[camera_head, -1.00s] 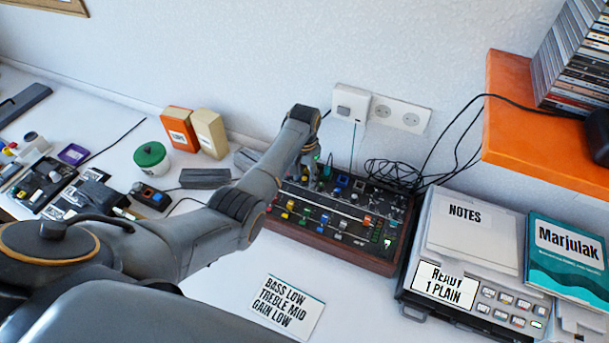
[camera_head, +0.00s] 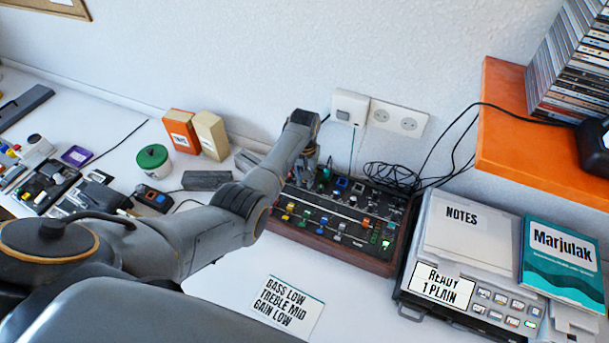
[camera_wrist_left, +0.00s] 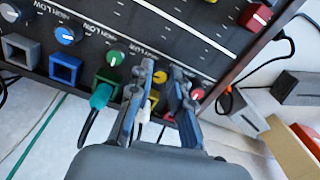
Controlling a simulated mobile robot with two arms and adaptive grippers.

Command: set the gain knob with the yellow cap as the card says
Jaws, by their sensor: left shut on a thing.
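The yellow-capped knob (camera_wrist_left: 159,77) sits in a row of coloured knobs on the mixer, seen in the left wrist view. My left gripper (camera_wrist_left: 163,70) is shut on it, one finger on each side. The fingers partly cover the knob, and I cannot read its pointer. In the head view my left gripper (camera_head: 310,163) is down at the back of the mixer (camera_head: 330,240), mostly hidden by its wrist. The card (camera_head: 284,308) on the desk reads BASS LOW, TREBLE MID, GAIN LOW. My right gripper is not in view.
A green-capped knob (camera_wrist_left: 114,58) and a red-capped knob (camera_wrist_left: 197,94) flank the gripped knob. A green plug (camera_wrist_left: 101,96) with a cable stands close to the fingers. The notes case (camera_head: 455,245) is right of the mixer; an orange shelf (camera_head: 510,150) overhangs behind it.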

